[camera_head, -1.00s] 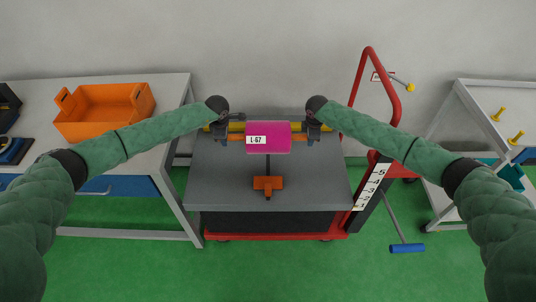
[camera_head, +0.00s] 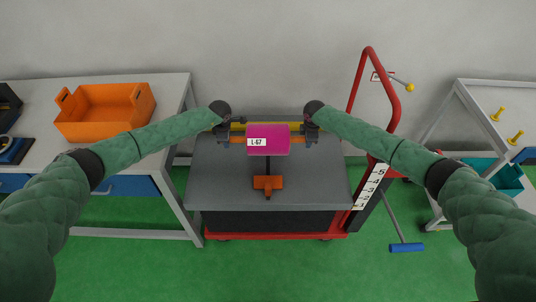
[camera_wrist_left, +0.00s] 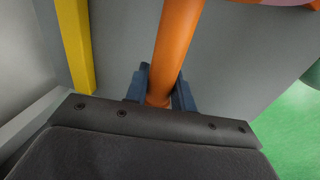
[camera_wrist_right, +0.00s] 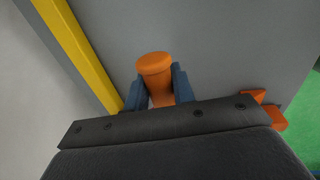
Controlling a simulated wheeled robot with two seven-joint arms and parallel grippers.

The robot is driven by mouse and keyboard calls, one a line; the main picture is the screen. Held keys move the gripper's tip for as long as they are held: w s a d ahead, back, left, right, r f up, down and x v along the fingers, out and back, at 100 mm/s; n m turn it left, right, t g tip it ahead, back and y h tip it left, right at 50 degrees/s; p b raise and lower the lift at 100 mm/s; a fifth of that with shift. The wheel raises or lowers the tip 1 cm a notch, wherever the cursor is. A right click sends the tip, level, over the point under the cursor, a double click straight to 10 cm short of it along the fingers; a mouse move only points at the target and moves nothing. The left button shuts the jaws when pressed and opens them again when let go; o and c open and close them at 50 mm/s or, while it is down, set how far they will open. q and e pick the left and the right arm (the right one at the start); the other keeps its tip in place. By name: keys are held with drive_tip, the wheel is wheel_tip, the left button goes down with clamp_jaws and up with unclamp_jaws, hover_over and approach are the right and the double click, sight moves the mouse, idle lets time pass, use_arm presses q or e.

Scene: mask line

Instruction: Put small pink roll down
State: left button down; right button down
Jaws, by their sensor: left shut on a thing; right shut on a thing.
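The small pink roll (camera_head: 268,145) with a white "L-67" label lies crosswise over the grey cart top (camera_head: 222,180), on an orange core. My left gripper (camera_head: 226,131) is shut on the left end of the core; the left wrist view shows the orange core (camera_wrist_left: 175,50) between its fingers (camera_wrist_left: 160,85). My right gripper (camera_head: 310,131) is shut on the right end; the right wrist view shows the core end (camera_wrist_right: 154,65) between its fingers (camera_wrist_right: 163,88). I cannot tell whether the roll touches the cart top.
A yellow bar (camera_head: 238,126) runs along the cart's back edge behind the roll. A red handle (camera_head: 393,95) rises at right. A table with an orange bin (camera_head: 105,125) stands left.

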drive_tip(key=shift+a, duration=0.1)
